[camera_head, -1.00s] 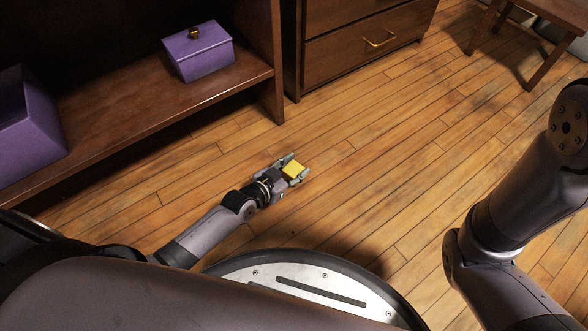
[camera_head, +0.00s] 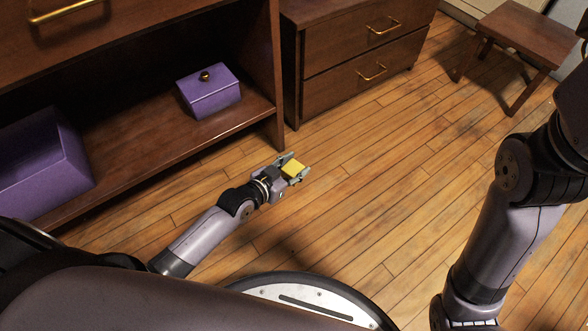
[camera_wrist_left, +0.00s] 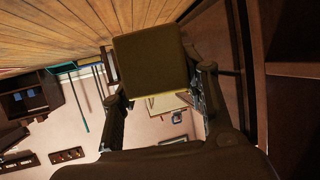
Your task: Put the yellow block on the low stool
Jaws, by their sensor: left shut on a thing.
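The yellow block (camera_head: 293,170) is held between the fingers of my left gripper (camera_head: 296,171), which is shut on it, above the wood floor in front of the cabinet. In the left wrist view the block (camera_wrist_left: 151,73) looks dark and shaded, between the two fingers of the left gripper (camera_wrist_left: 158,95). The low stool (camera_head: 527,32) is brown wood with a square top, at the upper right of the head view, well apart from the block. Its visible top is bare. My right arm shows at the right, but its gripper is out of view.
A dark wood cabinet shelf (camera_head: 150,154) holds a purple lidded box (camera_head: 210,91) and a larger purple box (camera_head: 45,163). A drawer unit (camera_head: 350,87) with brass handles stands between the cabinet and the stool. The plank floor (camera_head: 400,130) is clear between gripper and stool.

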